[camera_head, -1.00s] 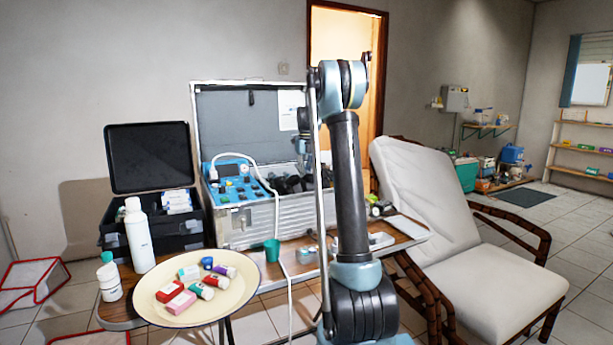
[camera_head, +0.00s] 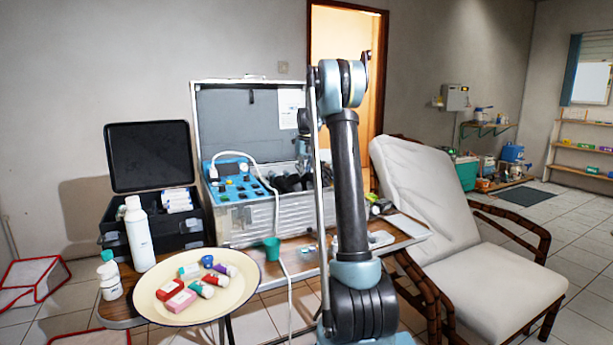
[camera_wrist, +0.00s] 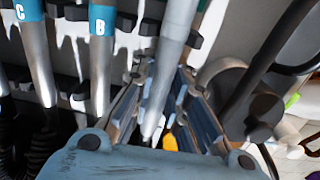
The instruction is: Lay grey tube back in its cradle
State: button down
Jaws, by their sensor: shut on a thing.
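The grey tube (camera_wrist: 177,35) runs lengthwise between the fingers of my gripper (camera_wrist: 163,85) in the wrist view. The fingers are shut on it. Dark cradle clips (camera_wrist: 150,28) lie close beside the tube on both sides; I cannot tell whether it rests in them. Two more grey tubes with teal ends, marked B (camera_wrist: 101,65) and C (camera_wrist: 38,60), lie in clips to the left. In the head view, the open silver case (camera_head: 250,222) stands on the table; my arm and the case hide the gripper's fingers and the held tube.
A blue control panel (camera_head: 238,186) fills the case's left side. Dark cables and a round part (camera_wrist: 235,90) crowd the right of the wrist view. A cream plate (camera_head: 160,310), a white bottle (camera_head: 139,235) and a green cup (camera_head: 272,248) are nearby. A reclining chair (camera_head: 480,270) stands at right.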

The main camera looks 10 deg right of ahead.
jog(key=shift+f, duration=0.35)
jog(key=shift+f, duration=0.1)
dwell(0.3)
jog(key=c, duration=1.5)
grip_release()
jog(key=shift+r, duration=4)
